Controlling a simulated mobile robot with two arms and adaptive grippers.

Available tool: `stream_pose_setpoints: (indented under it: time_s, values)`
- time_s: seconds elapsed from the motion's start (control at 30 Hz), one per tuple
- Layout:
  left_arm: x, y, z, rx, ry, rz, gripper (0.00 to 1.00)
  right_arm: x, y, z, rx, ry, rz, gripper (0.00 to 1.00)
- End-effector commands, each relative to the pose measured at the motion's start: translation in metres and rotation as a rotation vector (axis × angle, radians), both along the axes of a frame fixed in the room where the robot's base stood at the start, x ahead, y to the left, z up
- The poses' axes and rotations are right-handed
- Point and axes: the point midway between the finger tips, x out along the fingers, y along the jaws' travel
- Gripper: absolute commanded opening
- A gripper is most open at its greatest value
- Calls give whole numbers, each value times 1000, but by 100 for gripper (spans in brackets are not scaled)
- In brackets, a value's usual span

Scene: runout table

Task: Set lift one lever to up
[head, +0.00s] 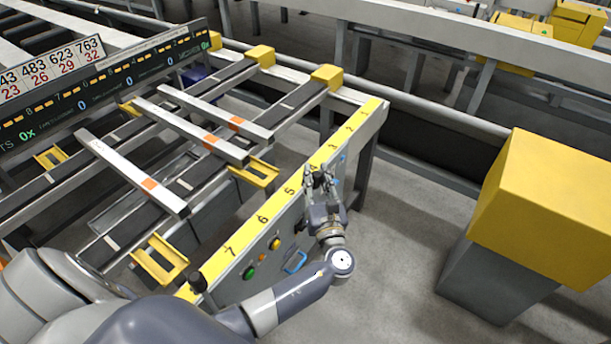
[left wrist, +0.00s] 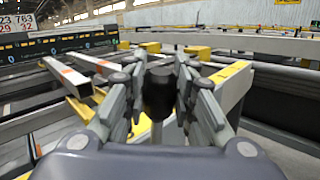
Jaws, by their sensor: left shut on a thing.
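My left gripper (head: 318,178) is at the outer side of the numbered panel, near the marks 3 and 4. In the left wrist view, its fingers are shut around a lever with a black knob (left wrist: 158,92) and a pale shaft below it. The lever looks about upright in that view. In the head view, the gripper hides this lever, so its position cannot be told there. A second black knob (head: 197,282) stands at the near end of the panel, apart from the gripper. My right gripper is not in view.
The panel's yellow top strip (head: 263,219) carries numbers. A green button (head: 249,272), a yellow button (head: 275,243) and a blue handle (head: 295,262) are on its face. Metal bars (head: 133,172) lie across the runout table. A yellow-topped box (head: 545,205) stands right, with clear floor between.

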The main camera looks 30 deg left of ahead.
Motion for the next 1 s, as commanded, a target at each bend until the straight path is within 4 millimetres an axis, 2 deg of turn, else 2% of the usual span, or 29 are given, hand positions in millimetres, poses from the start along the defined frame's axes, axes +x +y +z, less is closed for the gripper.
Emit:
stream_pose_setpoints:
  time_s: [0.03,0.2,0.5,0.7,1.0]
  values:
    - [0,-13,-11,37,4,-6,0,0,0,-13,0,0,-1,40]
    - [-3,-43,-21,168,-6,-7,0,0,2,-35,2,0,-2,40]
    - [-7,-84,-38,352,-20,-8,0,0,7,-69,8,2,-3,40]
    - [-8,-98,-45,419,-24,-9,0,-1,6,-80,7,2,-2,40]
    - [-8,-103,-46,448,-25,-8,0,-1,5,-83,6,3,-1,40]
